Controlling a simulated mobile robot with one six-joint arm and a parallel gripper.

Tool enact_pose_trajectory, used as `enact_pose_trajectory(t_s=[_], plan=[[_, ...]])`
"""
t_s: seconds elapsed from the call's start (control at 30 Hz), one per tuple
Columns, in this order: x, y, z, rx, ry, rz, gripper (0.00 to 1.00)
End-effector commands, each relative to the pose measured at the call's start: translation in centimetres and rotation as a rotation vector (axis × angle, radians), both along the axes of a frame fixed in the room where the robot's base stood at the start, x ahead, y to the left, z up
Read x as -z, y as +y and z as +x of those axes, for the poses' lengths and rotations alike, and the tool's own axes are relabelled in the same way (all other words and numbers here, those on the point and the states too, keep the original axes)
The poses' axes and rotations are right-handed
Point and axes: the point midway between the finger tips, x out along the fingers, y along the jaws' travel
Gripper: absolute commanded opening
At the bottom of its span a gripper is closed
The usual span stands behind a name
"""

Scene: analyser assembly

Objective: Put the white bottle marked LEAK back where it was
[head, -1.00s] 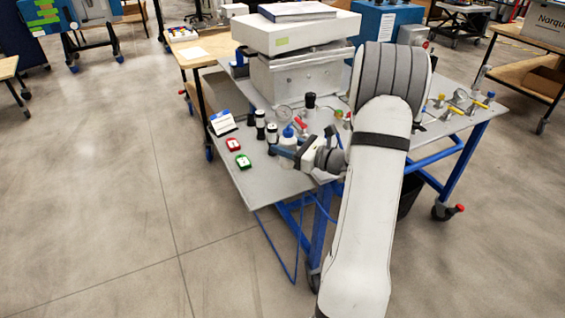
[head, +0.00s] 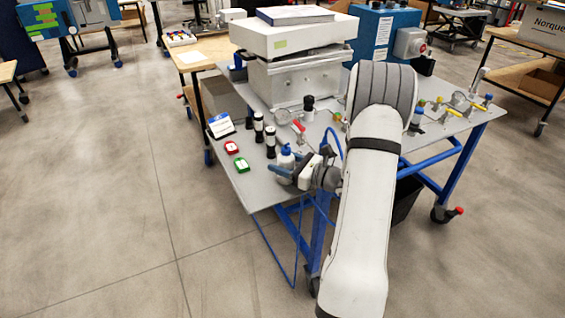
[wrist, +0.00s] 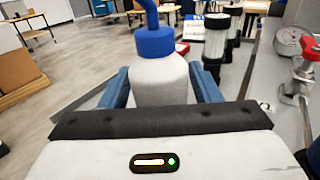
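The white bottle (head: 285,163) with a blue cap is between the fingers of my gripper (head: 289,171), over the near left part of the grey bench top (head: 262,190). In the wrist view the bottle (wrist: 160,80) stands upright, and the blue fingers of my gripper (wrist: 160,90) sit against both its sides. The gripper looks shut on it. No LEAK marking is readable from here. I cannot tell whether the bottle's base touches the bench, as the gripper hides it.
Two black-and-white cylinders (head: 270,141) stand just behind the bottle. A red box (head: 231,148) and a green box (head: 241,164) lie to the left, near a small sign card (head: 221,126). A gauge with a red lever (head: 298,125) stands behind right. A large white analyser (head: 295,75) fills the back.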

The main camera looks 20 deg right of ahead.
Motion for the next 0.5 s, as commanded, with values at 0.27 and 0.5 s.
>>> enact_pose_trajectory(t_s=[0.27, 0.5], plan=[[-0.03, 0.05, 0.02, -0.001, 0.000, 0.000, 0.66], [-0.34, -0.75, -0.91, 0.003, -0.001, 0.001, 0.66]])
